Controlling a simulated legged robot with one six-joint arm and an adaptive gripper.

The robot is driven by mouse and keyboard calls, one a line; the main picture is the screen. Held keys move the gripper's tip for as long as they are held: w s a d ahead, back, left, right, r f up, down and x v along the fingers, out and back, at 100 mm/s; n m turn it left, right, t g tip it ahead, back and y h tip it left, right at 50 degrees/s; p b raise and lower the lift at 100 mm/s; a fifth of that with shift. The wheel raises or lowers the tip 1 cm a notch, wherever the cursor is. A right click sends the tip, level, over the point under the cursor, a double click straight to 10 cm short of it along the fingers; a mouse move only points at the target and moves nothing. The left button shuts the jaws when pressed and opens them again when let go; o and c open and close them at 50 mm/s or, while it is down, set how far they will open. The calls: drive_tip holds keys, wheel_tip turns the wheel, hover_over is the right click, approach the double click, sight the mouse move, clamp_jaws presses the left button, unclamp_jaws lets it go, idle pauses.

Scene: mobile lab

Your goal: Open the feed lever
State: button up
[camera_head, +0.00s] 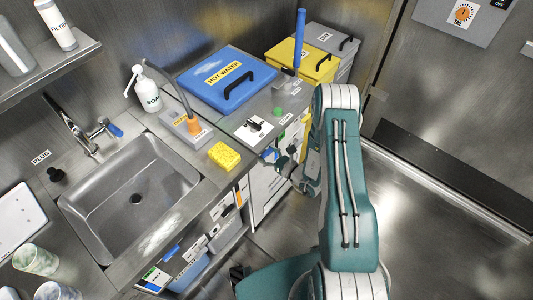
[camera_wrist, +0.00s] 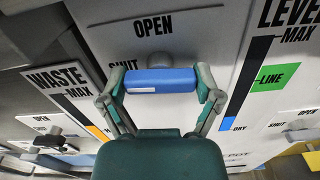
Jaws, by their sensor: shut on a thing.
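A lever with a blue grip (camera_wrist: 160,80) and a grey round hub is on a pale panel (camera_wrist: 205,28). The word OPEN is above the hub and SHUT is to its left. The blue grip lies crosswise just below the hub. My gripper (camera_wrist: 162,79) is shut on the blue grip, one finger at each end of it. No FEED label is readable, so I cannot tell this lever's name. In the head view my gripper (camera_head: 283,163) is low at the cabinet front, partly hidden by my arm.
In the wrist view a WASTE gauge (camera_wrist: 70,88) is left and a LEVEL gauge (camera_wrist: 262,75) right. Other small levers (camera_wrist: 48,135) (camera_wrist: 302,132) flank them. In the head view the counter holds a blue HOT WATER box (camera_head: 225,80), a yellow sponge (camera_head: 224,156) and a sink (camera_head: 130,195). Floor at right is clear.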

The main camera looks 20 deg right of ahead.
drive_tip(key=shift+w+m, duration=0.1)
drive_tip(key=shift+m, duration=1.3)
drive_tip(key=o, duration=0.9)
drive_tip(key=v, duration=1.2)
